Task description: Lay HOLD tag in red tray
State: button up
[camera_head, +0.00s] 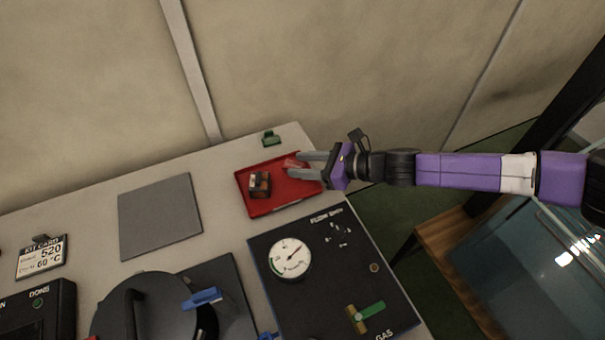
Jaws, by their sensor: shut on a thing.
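The red tray (262,208) lies on the light table near its back right edge. My gripper (295,169) reaches in from the right over the tray. Its grey fingers are shut on a small reddish tag (291,164), held at the fingertips over the back part of the tray. I cannot read any wording on the tag, nor tell whether it touches the tray floor. A small dark block with a brownish side (260,184) sits in the tray, left of and nearer than the fingertips.
A small green object (271,138) stands behind the tray. A dark panel with a white gauge (290,258) and a green-handled valve (368,311) lies in front. A grey mat (160,215) is to the left, bare. A black round lid (150,310) and a card (41,257) are further left.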

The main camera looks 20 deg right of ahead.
jog(key=shift+f, duration=2.1)
jog(key=o, duration=1)
jog(key=shift+o, duration=0.2)
jog(key=b+v, duration=0.1)
jog(key=v, duration=1.1)
jog(key=shift+s, duration=0.1)
jog(key=shift+f, duration=0.1)
